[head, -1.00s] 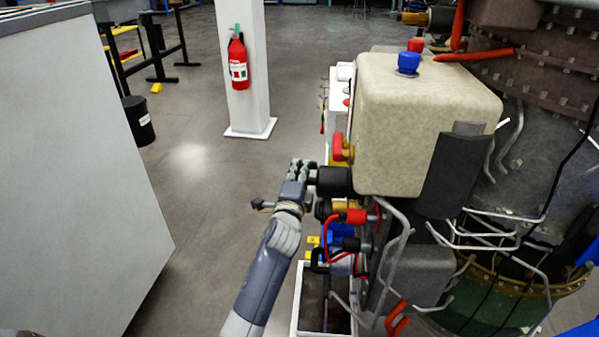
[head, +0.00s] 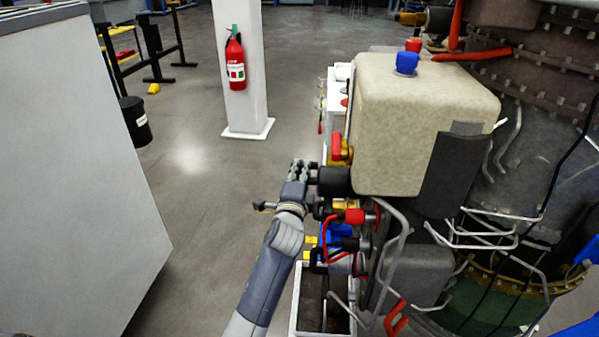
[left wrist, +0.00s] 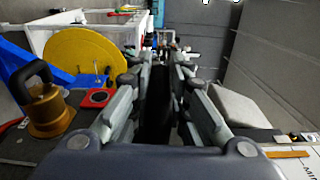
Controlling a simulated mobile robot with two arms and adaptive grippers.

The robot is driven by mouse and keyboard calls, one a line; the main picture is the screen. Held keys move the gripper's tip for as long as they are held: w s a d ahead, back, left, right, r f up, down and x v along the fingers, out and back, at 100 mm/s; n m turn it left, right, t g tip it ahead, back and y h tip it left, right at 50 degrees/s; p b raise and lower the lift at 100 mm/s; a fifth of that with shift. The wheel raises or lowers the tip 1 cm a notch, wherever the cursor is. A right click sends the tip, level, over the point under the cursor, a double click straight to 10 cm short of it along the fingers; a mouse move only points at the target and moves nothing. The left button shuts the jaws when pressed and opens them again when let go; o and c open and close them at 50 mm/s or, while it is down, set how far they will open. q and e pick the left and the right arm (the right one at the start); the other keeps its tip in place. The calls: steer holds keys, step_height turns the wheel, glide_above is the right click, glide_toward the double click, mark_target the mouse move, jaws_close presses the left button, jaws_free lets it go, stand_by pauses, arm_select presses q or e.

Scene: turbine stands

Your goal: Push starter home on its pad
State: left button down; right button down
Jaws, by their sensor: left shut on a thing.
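My right gripper is in no view.
The beige box (head: 415,120) stands just right of the starter. Red-handled fittings and pipes (head: 355,217) crowd below it. A white column with a fire extinguisher (head: 235,62) stands behind. A grey cabinet (head: 70,180) is at left; the floor between is clear.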

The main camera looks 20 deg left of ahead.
arm_select(q)
steer(key=c, duration=1.6)
jaws_free()
steer(key=shift+d+r, duration=0.3)
steer(key=shift+r, duration=0.15)
steer(key=shift+o, duration=0.6)
steer(key=shift+w, duration=0.1)
steer(key=shift+o, duration=0.2)
steer(key=shift+d, duration=0.1)
steer(key=shift+f, duration=0.2)
steer(key=shift+d+f, duration=0.1)
steer(key=shift+d, duration=0.1)
steer(key=shift+o, duration=0.7)
steer(key=shift+a+f, duration=0.1)
steer(key=shift+f, duration=0.25)
steer(key=shift+a+r, duration=0.15)
steer(key=shift+a, duration=0.1)
